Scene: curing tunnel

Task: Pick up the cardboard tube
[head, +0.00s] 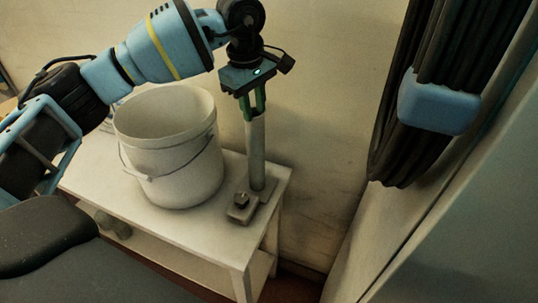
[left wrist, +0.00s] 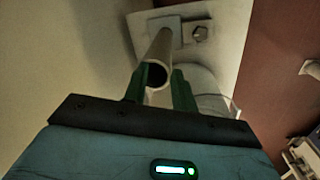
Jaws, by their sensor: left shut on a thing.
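The cardboard tube (head: 257,152) is pale, slim and upright in the head view, over the right end of a white table (head: 150,215). My left gripper (head: 254,108) comes from above and is shut on the tube's upper end with its green fingers. In the left wrist view the tube's dark hollow end (left wrist: 157,73) sits between the green fingers (left wrist: 160,84). My right gripper is not in view.
A white bucket (head: 180,150) with a wire handle stands on the table just left of the tube. A wall is close behind. Thick black cables (head: 405,110) with a blue clamp (head: 438,103) hang at the right. The table has a lower shelf (head: 165,258).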

